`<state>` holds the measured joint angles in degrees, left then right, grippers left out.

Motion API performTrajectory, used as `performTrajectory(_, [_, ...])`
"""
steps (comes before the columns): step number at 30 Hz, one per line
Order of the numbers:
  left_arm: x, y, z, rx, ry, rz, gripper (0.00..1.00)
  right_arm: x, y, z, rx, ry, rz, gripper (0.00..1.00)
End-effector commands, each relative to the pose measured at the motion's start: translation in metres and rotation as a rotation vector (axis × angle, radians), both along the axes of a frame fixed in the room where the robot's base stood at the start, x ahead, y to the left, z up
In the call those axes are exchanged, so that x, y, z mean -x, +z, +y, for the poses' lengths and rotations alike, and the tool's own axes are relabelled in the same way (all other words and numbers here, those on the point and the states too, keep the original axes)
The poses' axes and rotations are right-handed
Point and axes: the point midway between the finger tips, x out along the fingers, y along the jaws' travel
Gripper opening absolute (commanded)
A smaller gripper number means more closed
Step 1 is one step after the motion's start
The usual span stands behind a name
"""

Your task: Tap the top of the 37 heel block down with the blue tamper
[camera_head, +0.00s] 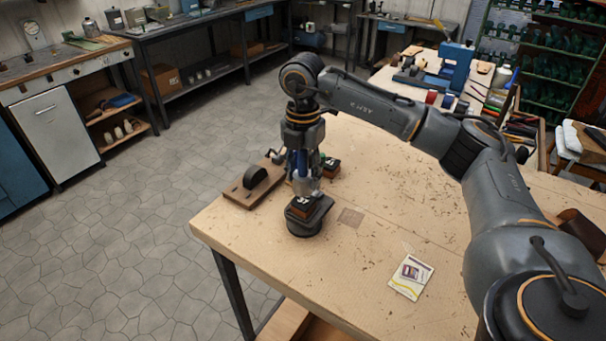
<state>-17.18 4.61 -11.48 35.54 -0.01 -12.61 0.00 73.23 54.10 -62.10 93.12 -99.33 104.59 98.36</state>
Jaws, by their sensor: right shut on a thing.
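My right gripper (303,148) points straight down over the table's near left corner. It is shut on the blue tamper (301,165), which hangs upright with its pale metal end down. That end is directly above the heel block (300,210), a dark brown block with a small white number label. The label looks like 37 but is too small to read surely. The block sits on a round black stand (307,228). I cannot tell whether the tamper touches the block's top. My left gripper is out of view.
A wooden board with a black disc-like part (256,178) lies just left of the stand. Another dark block (331,168) with a white label stands close behind. A printed card (410,277) lies at the front. The middle of the wooden table (380,200) is free.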

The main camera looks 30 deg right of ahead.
Motion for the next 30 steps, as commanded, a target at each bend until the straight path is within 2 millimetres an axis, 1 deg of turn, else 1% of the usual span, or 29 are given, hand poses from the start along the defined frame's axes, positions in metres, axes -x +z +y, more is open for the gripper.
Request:
performTrajectory(1, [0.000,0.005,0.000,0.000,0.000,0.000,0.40,0.000,0.006,0.000,0.000,0.000,-0.001,0.00])
performTrajectory(7, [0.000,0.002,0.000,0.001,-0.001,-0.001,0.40,0.000,0.004,0.000,0.000,0.000,-0.001,0.00])
performTrajectory(11, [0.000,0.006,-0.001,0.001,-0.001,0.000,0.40,0.000,0.008,0.000,-0.001,0.000,-0.002,0.00])
performTrajectory(18, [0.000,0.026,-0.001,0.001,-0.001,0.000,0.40,-0.001,0.036,0.000,-0.002,0.000,-0.004,0.00])
performTrajectory(21, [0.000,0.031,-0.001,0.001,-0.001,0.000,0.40,-0.001,0.044,0.000,-0.001,0.000,-0.002,0.00])
performTrajectory(30, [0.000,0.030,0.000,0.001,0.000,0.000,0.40,0.000,0.044,0.000,0.000,0.000,-0.001,0.00])
